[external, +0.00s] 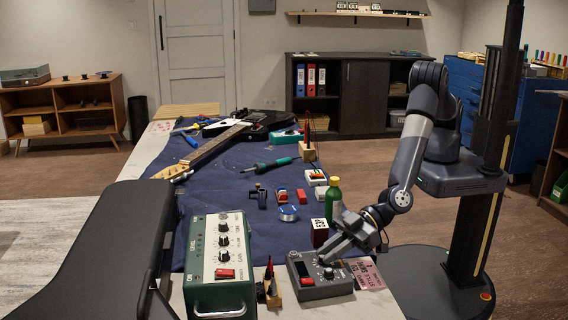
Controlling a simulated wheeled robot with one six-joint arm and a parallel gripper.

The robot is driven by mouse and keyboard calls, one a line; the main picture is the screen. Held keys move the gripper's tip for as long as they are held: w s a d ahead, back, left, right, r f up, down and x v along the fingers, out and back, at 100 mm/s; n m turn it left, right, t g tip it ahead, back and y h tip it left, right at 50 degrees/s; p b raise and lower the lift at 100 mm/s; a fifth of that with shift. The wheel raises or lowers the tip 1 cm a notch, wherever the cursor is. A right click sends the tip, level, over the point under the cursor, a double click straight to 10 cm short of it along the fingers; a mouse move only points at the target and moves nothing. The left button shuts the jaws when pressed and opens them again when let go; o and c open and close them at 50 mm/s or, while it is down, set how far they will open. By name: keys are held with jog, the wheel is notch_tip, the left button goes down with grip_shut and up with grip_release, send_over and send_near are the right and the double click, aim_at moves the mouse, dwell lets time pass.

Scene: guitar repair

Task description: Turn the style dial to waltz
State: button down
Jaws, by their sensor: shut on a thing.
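A dark grey box (338,288) with a small display and a red button lies at the front right of the workbench. Its style dial is mostly hidden under my gripper (324,261). My gripper reaches down from the right onto the top of this box and is shut on the dial. The dial's pointer and the style labels are too small and covered to read.
A green amplifier box (219,285) with several knobs stands to the left. A small tool block (273,292) sits between the boxes. A green bottle (333,199) stands behind the gripper, and a pink card (368,274) lies to the right. A guitar (214,147) lies farther back.

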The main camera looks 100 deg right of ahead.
jog(key=c, duration=1.4)
grip_release()
jog(key=shift+o, duration=0.2)
jog(key=b+v, duration=0.1)
jog(key=v, duration=1)
jog(key=shift+w, duration=0.1)
